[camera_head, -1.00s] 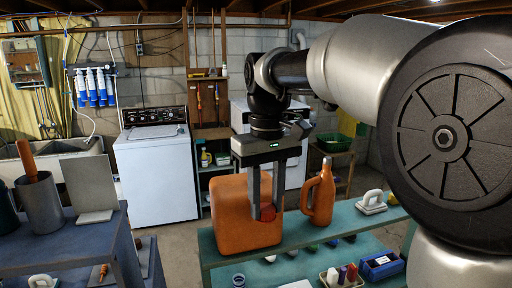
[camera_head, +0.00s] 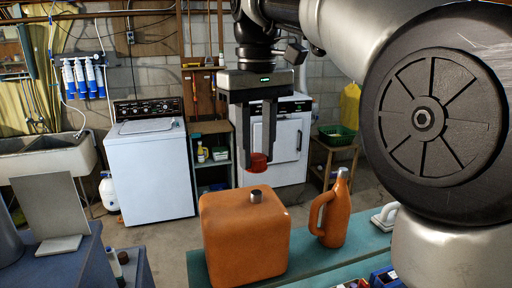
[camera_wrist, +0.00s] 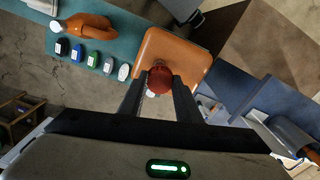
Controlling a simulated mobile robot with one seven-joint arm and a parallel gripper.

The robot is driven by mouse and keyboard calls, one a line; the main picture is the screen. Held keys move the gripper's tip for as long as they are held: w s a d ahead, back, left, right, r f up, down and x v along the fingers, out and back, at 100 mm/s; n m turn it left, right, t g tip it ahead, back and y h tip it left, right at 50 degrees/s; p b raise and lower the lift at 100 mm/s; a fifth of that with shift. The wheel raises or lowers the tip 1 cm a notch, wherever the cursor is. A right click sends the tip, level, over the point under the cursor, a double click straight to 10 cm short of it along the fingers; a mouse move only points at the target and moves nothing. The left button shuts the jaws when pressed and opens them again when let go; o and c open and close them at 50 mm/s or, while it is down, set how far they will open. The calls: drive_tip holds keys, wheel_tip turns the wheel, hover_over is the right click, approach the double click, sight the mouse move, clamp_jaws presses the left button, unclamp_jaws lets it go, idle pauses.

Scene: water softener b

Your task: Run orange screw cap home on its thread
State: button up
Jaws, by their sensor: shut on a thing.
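The orange screw cap (camera_head: 259,162) looks red-orange and is pinched between the fingertips of my gripper (camera_head: 260,158), which is shut on it. The cap also shows in the wrist view (camera_wrist: 160,79) between the two fingers (camera_wrist: 160,88). In the head view the cap hangs above the orange canister (camera_head: 245,240), apart from it. The canister's grey neck (camera_head: 256,196) stands bare on its top, just below the cap. The canister stands upright on the teal bench. In the wrist view the canister (camera_wrist: 170,48) lies beyond the cap, which mostly hides the neck.
An orange jug with a handle (camera_head: 337,213) stands right of the canister on the teal bench (camera_head: 310,262). A white-handled tool (camera_head: 386,217) lies farther right. Several small bottles (camera_wrist: 92,59) stand in a row in the wrist view. A blue-grey table (camera_head: 70,268) is at left.

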drive_tip(key=shift+f, duration=0.15)
drive_tip(key=shift+f+b, duration=1.45)
drive_tip(key=shift+f, duration=0.65)
drive_tip(key=shift+f+p, duration=0.2)
drive_tip(key=shift+p, duration=0.15)
